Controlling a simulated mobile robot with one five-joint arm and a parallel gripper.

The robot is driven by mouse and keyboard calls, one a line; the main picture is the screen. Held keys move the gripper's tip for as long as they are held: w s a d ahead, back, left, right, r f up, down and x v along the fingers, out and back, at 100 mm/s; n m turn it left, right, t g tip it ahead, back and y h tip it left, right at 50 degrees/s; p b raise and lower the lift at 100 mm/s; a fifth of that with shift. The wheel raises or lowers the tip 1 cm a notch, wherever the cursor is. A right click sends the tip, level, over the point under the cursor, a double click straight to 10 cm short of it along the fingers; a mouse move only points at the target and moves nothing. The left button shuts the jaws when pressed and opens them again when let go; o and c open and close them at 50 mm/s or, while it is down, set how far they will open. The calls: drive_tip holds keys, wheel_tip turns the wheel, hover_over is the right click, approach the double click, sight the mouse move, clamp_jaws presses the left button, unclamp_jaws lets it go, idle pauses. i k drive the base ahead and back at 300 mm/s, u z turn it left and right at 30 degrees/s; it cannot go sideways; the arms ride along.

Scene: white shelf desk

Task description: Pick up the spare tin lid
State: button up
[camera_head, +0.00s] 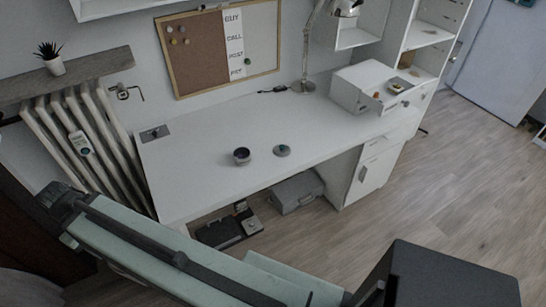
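A small round, flat lid-like disc (282,150) with a dark rim and a greenish middle lies on the white desk (205,190), near its front edge. A short dark round tin (241,156) stands to its left, apart from it. Another small dark round item (396,85) is at the white box unit on the desk's right end. I cannot tell from this view which round piece is the spare lid. My pale green arm crosses the lower foreground, away from these objects. My gripper fingers do not show.
The white box unit (365,84) stands at the desk's right end. A lamp (304,84) stands at the back by the wall. The middle of the desk is mostly clear. A grey box (297,191) is on the floor underneath. Wooden floor (455,190) is open at right.

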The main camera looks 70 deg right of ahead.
sight(281, 150)
drive_tip(key=z, duration=1.4)
drive_tip(key=k, duration=0.5)
drive_tip(key=z, duration=0.35)
drive_tip(key=i, duration=0.8)
drive_tip(key=z, duration=0.4)
drive_tip(key=k, duration=0.4)
drive_tip(key=z, duration=0.1)
drive_tip(key=i, duration=0.5)
